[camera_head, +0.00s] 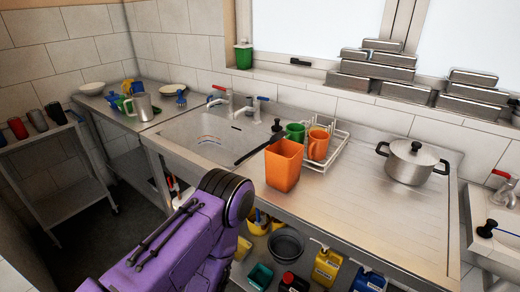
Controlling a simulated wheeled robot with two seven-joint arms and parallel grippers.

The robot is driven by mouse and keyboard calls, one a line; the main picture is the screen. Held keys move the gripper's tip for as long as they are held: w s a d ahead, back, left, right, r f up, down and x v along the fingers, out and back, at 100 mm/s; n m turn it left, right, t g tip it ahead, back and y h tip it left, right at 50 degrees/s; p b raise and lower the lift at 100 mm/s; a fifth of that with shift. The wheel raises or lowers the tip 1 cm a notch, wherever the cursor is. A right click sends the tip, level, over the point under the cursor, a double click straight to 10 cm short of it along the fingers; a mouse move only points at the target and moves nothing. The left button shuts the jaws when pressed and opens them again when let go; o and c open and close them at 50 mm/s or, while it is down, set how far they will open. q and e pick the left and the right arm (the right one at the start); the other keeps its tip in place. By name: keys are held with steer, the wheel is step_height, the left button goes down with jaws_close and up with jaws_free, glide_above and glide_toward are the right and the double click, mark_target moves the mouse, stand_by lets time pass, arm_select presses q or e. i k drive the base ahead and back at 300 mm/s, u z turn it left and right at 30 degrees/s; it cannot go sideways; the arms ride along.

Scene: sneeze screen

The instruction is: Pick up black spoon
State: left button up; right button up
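A long, thin black utensil (256,151), which looks like the black spoon, lies at a slant between the sink and the orange container. Its right end reaches towards a wire rack, and its exact shape is too small to tell. A small round dark knob (277,125) shows just above that end; I cannot tell if it belongs to the utensil. A purple arm link of mine rises from the bottom, ending below the counter edge. Neither gripper is in view.
An orange container (284,165) stands close right of the utensil. Behind are a wire rack (340,138), green mug (295,132) and orange mug (318,145). The sink (205,138) lies left, a lidded pot (412,162) right. The counter (350,205) front is clear; bottles stand below.

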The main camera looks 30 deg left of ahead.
mark_target(278, 135)
steer(key=k, duration=1.2)
steer(key=u, duration=0.7)
steer(key=i, duration=0.6)
steer(key=u, duration=0.75)
steer(key=i, duration=0.85)
steer(key=z, duration=0.8)
steer(key=i, duration=0.6)
steer(key=z, duration=0.7)
